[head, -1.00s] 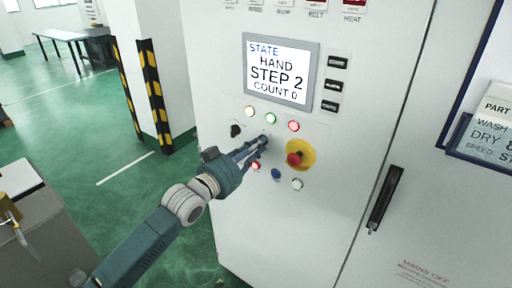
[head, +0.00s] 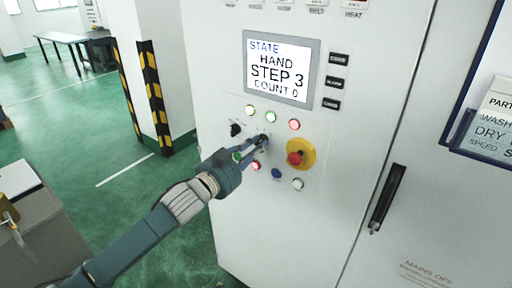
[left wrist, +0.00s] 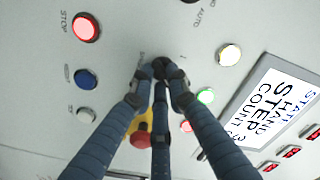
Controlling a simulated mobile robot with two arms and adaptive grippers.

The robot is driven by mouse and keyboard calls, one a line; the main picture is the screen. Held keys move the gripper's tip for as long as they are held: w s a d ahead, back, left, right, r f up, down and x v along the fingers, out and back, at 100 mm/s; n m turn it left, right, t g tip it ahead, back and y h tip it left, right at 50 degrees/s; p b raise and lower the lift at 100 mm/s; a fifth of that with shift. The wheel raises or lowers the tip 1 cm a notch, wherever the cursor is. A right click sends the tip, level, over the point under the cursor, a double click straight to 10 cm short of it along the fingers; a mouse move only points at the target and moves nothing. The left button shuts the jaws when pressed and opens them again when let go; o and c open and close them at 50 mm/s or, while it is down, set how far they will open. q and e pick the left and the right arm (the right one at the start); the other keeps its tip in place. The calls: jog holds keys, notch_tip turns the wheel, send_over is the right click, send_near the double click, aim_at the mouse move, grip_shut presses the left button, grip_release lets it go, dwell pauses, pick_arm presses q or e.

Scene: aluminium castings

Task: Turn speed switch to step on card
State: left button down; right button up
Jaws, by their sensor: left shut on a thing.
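My left gripper (head: 262,141) reaches the white cabinet front and is shut on the speed switch, a small dark knob that the fingers mostly hide. In the left wrist view the fingers (left wrist: 160,72) close around this knob (left wrist: 160,66). The display (head: 280,68) reads STATE, HAND, STEP 3, COUNT 0. The card (head: 492,130) hangs at the right edge in a dark holder. It shows PART, WASH, DRY and SPEED, and its right side is cut off, so the step value cannot be read. My right gripper is out of view.
A red emergency knob on a yellow plate (head: 297,156) is close to the right of the gripper. Another black selector (head: 235,130) is at the upper left. Lit buttons (head: 271,116) are above, and a blue button (head: 276,173) is below. A black door handle (head: 387,199) stands farther right.

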pick_arm(q)
jog(key=shift+m, duration=0.4)
jog(key=c, duration=1.7)
grip_release()
jog(key=shift+v, duration=6)
